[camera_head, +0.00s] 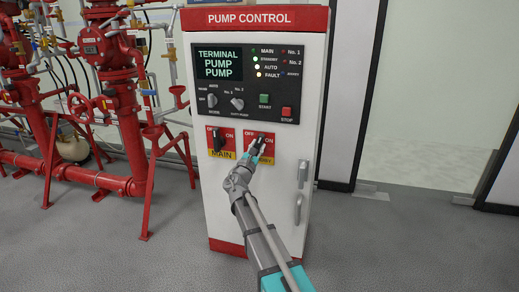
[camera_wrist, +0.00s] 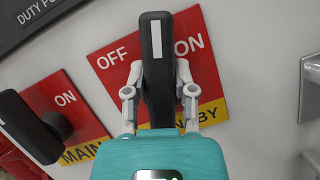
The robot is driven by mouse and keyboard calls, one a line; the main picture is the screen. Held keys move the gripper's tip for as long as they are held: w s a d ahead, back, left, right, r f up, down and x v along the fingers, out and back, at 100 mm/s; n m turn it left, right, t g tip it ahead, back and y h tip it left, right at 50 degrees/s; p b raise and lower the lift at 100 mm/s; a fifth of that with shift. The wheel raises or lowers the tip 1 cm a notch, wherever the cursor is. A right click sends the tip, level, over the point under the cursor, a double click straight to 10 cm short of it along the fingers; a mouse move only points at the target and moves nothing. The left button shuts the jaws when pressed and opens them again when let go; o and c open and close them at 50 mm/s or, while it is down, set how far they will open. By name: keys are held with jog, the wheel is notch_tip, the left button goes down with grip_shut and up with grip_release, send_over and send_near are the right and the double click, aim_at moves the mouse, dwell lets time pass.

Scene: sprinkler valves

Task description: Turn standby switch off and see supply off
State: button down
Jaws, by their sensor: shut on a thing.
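The standby switch handle (camera_wrist: 157,70) is black with a white stripe and stands between the words OFF and ON. Its red plate (camera_wrist: 106,65) has a yellow band below, partly covered by my gripper. My gripper (camera_wrist: 158,88) is shut on this handle, with one grey finger on each side. In the head view my gripper (camera_head: 258,146) reaches the red standby plate (camera_head: 270,138) from below. The display (camera_head: 218,62) reads TERMINAL PUMP PUMP.
The main switch (camera_head: 217,139) sits just left of the standby switch; its black handle (camera_wrist: 30,125) also shows in the wrist view. A cabinet door handle (camera_head: 298,208) is at the lower right. Red pipes and valves (camera_head: 105,55) stand left. Grey floor lies around the cabinet.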

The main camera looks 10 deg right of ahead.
aim_at(258, 118)
jog(key=n+y, duration=0.1)
jog(key=n, duration=0.1)
jog(key=n+t+y, duration=0.1)
jog(key=n, duration=0.1)
jog(key=shift+w+a+f+n, duration=0.2)
jog(key=shift+a+n, duration=0.1)
jog(key=shift+a, duration=0.1)
jog(key=shift+n+t+y, duration=0.3)
jog(key=shift+n+y, duration=0.2)
jog(key=shift+n, duration=0.2)
jog(key=shift+d, duration=0.15)
jog(key=c, duration=0.8)
grip_release()
jog(key=o, duration=0.4)
jog(key=shift+w+f, duration=0.2)
jog(key=shift+c, duration=0.2)
jog(key=shift+r, duration=0.2)
notch_tip(258, 118, up, 9)
jog(key=p, duration=0.9)
jog(key=shift+s+r, duration=0.1)
